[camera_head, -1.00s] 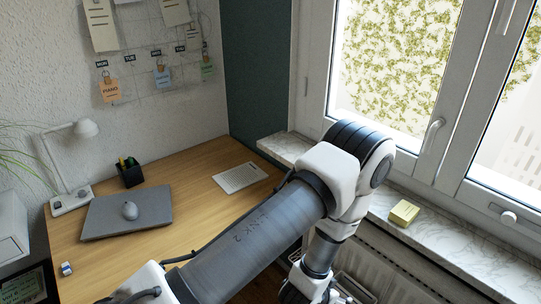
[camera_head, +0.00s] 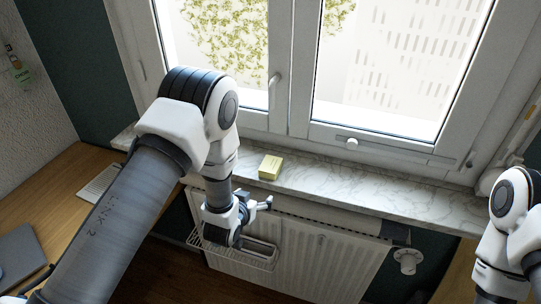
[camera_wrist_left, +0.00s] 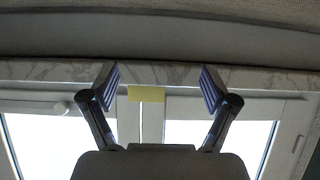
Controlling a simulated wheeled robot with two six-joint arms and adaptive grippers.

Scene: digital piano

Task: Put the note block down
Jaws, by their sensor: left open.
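My left gripper (camera_head: 258,204) is open and empty. In the head view it is just below and in front of the sill edge, apart from the block. Both its fingers show in the left wrist view (camera_wrist_left: 159,88). Part of my right arm shows at the right edge, with its gripper out of frame.
A white radiator (camera_head: 310,255) with a wire rack (camera_head: 225,250) is under the sill. The window (camera_head: 270,122) with its handle stands behind the block. The sill is clear to the right of the block. A wooden desk (camera_head: 70,185) is at the left.

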